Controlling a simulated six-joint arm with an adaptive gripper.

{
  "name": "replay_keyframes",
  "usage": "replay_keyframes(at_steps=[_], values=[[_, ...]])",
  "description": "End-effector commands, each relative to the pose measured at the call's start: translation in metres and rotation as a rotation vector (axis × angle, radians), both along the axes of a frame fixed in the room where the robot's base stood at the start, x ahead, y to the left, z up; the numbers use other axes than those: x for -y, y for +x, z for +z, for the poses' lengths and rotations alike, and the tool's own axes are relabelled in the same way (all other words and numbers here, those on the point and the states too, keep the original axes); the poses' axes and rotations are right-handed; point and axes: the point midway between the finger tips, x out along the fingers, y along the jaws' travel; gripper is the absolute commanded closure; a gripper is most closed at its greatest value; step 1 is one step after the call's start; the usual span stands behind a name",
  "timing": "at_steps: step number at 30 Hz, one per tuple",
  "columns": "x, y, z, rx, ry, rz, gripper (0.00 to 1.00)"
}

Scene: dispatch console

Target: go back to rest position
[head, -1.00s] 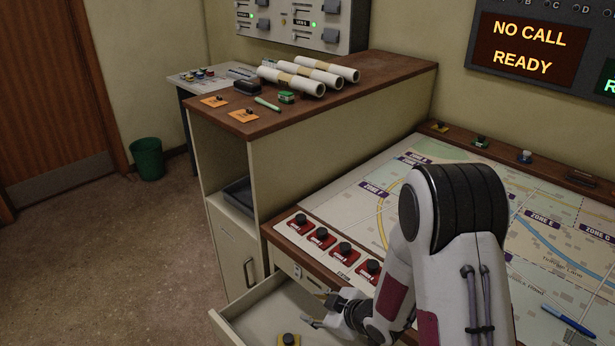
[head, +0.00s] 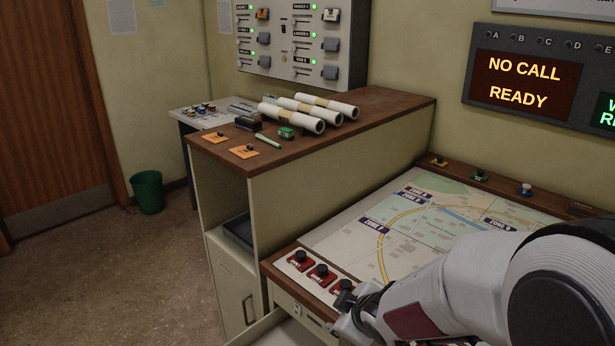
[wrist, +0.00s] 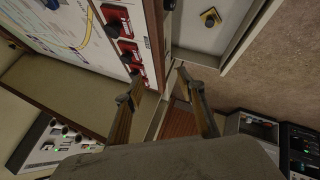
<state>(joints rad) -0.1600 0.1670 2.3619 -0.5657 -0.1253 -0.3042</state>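My gripper (head: 347,318) is low in the head view, in front of the console's front edge and beside the red push-button blocks. In the wrist view my gripper (wrist: 157,76) has two fingers spread apart with nothing between them. The open drawer (head: 285,335) lies below it, mostly cut off by the head view's bottom edge. The wrist view shows the drawer (wrist: 190,40) with a yellow block with a black knob (wrist: 210,17) in it, clear of the fingers. My forearm covers the right part of the console.
Red button blocks (head: 318,274) line the console edge by my gripper. The map table (head: 345,232) lies behind my arm. A raised wooden shelf (head: 350,118) holds paper rolls (head: 292,117) and orange cards (head: 243,152). The floor on the left is open, with a green bin (head: 147,191).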

Motion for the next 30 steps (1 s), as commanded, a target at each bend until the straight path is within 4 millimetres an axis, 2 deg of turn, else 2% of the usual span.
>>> replay_keyframes(at_steps=[3, 12, 21, 30], values=[[0.015, -0.010, 0.020, -0.002, 0.000, -0.068, 0.61], [0.054, -0.044, 0.059, -0.031, 0.032, -0.262, 0.61], [0.085, -0.090, 0.090, -0.072, 0.100, -0.456, 0.61], [0.103, -0.144, 0.111, -0.124, 0.190, -0.630, 0.61]])
